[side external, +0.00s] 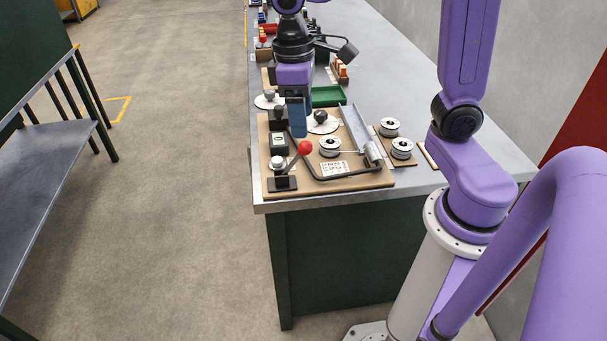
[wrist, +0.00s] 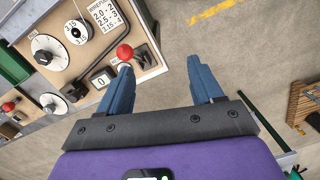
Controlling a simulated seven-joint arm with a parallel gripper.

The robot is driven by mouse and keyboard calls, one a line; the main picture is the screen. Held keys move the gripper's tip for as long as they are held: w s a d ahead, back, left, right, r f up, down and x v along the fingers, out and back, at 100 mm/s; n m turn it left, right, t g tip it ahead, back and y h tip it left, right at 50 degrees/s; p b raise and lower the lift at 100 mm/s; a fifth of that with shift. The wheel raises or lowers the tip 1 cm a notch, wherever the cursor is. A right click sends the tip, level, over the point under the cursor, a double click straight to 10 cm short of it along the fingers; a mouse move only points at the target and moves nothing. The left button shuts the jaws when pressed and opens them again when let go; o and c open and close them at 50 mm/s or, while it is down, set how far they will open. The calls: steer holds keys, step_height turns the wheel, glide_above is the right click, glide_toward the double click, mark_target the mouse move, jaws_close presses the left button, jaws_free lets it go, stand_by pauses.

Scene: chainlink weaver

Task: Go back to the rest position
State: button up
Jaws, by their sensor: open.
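My gripper (wrist: 166,88) shows in the wrist view with its two blue fingers spread apart and nothing between them. In the side view my gripper (side external: 297,118) hangs over the left part of the wooden machine board (side external: 351,184), close to a lever with a red ball knob (side external: 305,148). In the wrist view the red knob (wrist: 125,52) lies just beyond the left finger, and I cannot tell whether they touch. The space between the fingers shows only floor.
The board carries dials, a small counter box (side external: 279,143), a metal chute (side external: 357,130) and a bent dark rod. Spools (side external: 402,146) stand to its right. A green tray (side external: 327,96) lies behind. Open floor is left of the bench, with a metal shelf (side external: 45,170) beyond.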

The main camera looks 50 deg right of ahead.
steer(key=s+d+f+n, duration=0.1)
steer(key=s+f+n, duration=0.1)
steer(key=s, duration=0.6)
steer(key=s+d+f+n+t, duration=0.1)
steer(key=s+n, duration=0.3)
steer(key=s, duration=0.4)
steer(key=shift+s+d+f+n+y, duration=0.15)
steer(key=shift+s+f+n+y, duration=0.2)
steer(key=shift+f, duration=0.45)
steer(key=shift+w, duration=0.1)
